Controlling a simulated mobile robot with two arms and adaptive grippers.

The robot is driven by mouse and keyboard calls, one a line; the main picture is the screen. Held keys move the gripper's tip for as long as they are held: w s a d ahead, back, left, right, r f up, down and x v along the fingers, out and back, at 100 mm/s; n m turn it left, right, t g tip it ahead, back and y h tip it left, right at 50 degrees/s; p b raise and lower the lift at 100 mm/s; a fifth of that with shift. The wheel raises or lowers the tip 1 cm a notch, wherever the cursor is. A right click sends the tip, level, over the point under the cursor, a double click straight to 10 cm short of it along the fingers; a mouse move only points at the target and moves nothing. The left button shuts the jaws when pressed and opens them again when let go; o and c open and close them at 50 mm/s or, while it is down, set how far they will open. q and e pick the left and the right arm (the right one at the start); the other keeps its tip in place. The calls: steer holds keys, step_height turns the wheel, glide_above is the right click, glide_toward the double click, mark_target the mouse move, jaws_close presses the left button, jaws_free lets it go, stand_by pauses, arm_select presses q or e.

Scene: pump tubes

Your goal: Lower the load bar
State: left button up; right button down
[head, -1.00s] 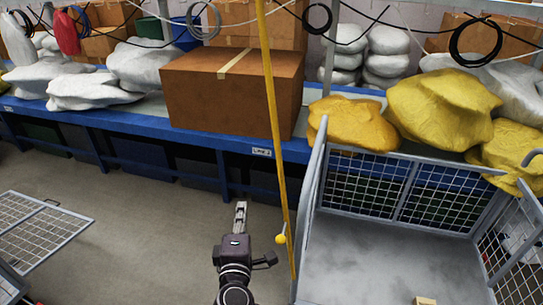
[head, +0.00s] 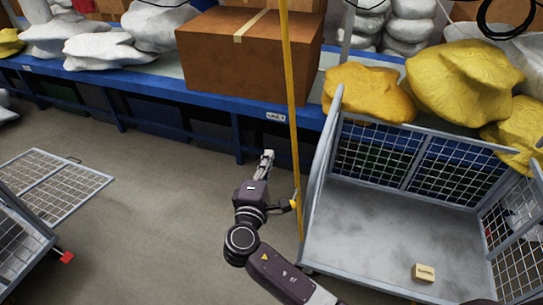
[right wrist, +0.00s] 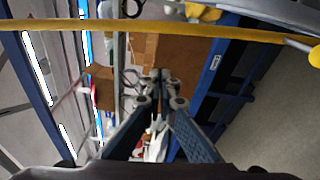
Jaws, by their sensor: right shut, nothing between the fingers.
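The load bar is probably the long thin yellow bar (head: 291,90), which stands upright in front of the shelf, beside the cage cart's left side. A small yellow knob (head: 294,204) sits beside the bar low down, partly behind my right arm. My right gripper (head: 267,155) is shut and empty, just left of the bar, and looks apart from it. In the right wrist view the yellow bar (right wrist: 150,27) crosses the top, beyond the shut fingertips (right wrist: 160,75). The bar's upper end is out of the head view. My left gripper is not in view.
A grey mesh cage cart (head: 390,225) stands at right, with a small tan box (head: 424,272) on its floor. Behind are a blue-edged shelf (head: 150,82), a large carton (head: 240,60) and yellow sacks (head: 465,78). Another mesh cart (head: 60,190) is at left. Open floor lies between.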

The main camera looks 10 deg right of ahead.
steer(key=w+d+p, duration=0.4)
steer(key=d+p, duration=0.1)
steer(key=d, duration=0.1)
steer(key=shift+r, duration=0.2)
stand_by(0.4)
